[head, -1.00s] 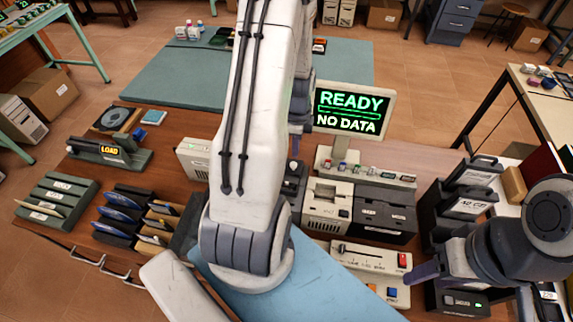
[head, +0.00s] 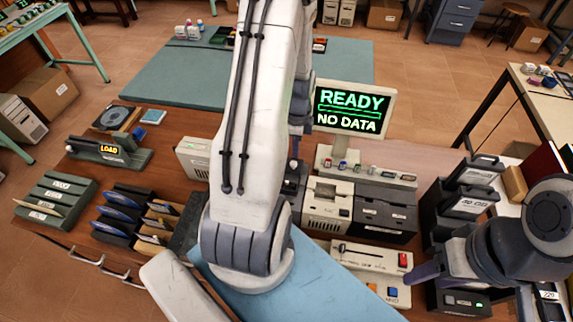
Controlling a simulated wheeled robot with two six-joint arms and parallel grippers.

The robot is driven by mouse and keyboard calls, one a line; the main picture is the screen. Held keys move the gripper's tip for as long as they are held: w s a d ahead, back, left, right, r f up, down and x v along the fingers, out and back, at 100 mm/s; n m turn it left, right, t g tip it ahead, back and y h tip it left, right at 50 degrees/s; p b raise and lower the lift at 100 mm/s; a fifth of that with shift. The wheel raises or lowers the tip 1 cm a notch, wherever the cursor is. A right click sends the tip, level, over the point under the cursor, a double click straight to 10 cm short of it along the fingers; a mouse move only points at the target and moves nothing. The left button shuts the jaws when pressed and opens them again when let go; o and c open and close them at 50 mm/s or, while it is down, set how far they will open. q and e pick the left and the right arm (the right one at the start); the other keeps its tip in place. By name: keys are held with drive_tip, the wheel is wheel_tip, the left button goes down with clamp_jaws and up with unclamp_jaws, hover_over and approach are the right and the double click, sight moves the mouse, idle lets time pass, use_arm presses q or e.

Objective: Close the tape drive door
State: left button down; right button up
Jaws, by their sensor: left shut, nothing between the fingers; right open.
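The tape drive is not clearly marked. A beige unit with a slot (head: 328,201) and a dark grey box unit (head: 385,213) stand side by side right of my white arm, and I cannot tell which has the door or how far open it is. My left gripper (head: 295,146) shows only in part behind my arm, shut and empty, near the back of the bench left of the units. My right gripper (head: 424,273) is open and empty at the lower right, beside the beige control panel; only part of its fingers shows.
A screen (head: 350,109) reading READY, NO DATA stands behind the units. A dark rack (head: 465,205) is at the right. A beige switch panel (head: 370,258) lies in front. Several trays and a LOAD device (head: 112,150) are at the left. My arm hides the bench centre.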

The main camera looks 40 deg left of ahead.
use_arm(q)
drive_tip(key=shift+f+b, duration=0.7)
drive_tip(key=shift+f, duration=0.3)
drive_tip(key=shift+s+d, duration=0.5)
drive_tip(key=shift+s, duration=0.3)
drive_tip(key=shift+s+d, duration=0.45)
drive_tip(key=shift+s, duration=0.3)
drive_tip(key=shift+s+d, duration=0.5)
drive_tip(key=shift+s, duration=0.3)
idle(0.7)
drive_tip(key=shift+w+a, duration=0.15)
drive_tip(key=shift+w, duration=0.1)
drive_tip(key=shift+r, duration=0.15)
wheel_tip(320, 180, up, 7)
drive_tip(key=p, duration=0.6)
idle(0.5)
